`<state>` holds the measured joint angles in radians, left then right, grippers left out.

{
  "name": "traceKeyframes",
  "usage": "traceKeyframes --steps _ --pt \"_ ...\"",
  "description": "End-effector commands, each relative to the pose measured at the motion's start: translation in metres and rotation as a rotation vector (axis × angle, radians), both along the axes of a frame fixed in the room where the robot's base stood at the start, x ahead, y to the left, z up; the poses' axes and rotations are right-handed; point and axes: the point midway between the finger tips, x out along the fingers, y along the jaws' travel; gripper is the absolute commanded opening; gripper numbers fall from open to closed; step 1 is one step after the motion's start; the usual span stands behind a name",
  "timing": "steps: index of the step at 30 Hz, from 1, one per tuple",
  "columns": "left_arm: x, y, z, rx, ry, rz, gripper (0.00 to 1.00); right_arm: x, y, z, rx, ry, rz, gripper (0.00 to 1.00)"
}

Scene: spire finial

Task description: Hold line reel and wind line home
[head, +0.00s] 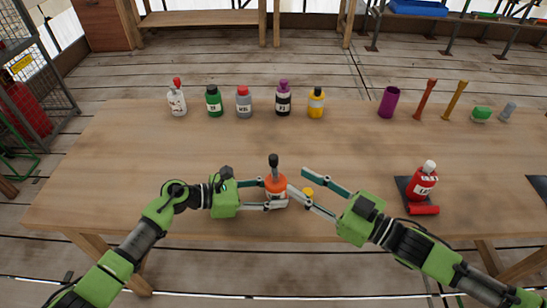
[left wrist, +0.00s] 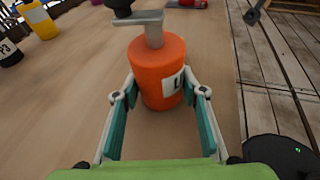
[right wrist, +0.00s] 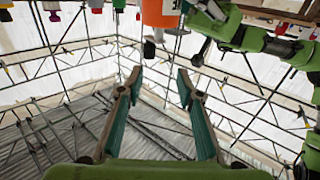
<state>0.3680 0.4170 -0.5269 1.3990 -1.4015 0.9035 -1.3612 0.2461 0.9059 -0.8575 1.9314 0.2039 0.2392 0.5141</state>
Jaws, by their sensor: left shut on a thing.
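The line reel is an orange cylinder with a white label (left wrist: 160,68) and a grey crank with a black knob on top. It stands upright near the table's front edge in the head view (head: 275,182). My left gripper (head: 277,193) is shut on it, with fingers on both sides in the left wrist view. My right gripper (head: 296,180) is open just right of the reel, its fingers spread and empty in the right wrist view (right wrist: 158,82). A small yellow piece (head: 308,192) shows between the right fingers. I cannot make out the line clearly.
A red bottle (head: 422,184) stands on a dark mat at right, with a red cylinder (head: 424,210) in front. Several bottles (head: 244,103) line the table's back, with a purple cup (head: 388,102) and tools further right. The table's middle is clear.

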Motion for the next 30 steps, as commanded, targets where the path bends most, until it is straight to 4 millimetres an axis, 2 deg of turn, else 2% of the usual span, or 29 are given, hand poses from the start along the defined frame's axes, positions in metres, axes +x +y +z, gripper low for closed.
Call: traceKeyframes --steps 3,8,21,30 --pt "0.000 0.000 0.000 -0.001 0.000 0.000 0.27 0.008 -0.017 0.001 -0.013 0.012 0.000 0.33" --pt "0.000 0.000 0.000 -0.001 0.000 0.000 0.27 0.015 -0.017 0.002 -0.011 0.018 0.000 0.33" --pt "0.000 0.000 0.000 -0.001 0.000 0.000 0.27 0.062 0.049 0.003 -0.012 0.016 0.000 0.33" --pt "0.000 0.000 0.000 -0.001 0.000 0.000 0.27 0.079 0.073 0.002 -0.014 0.019 -0.001 0.33"
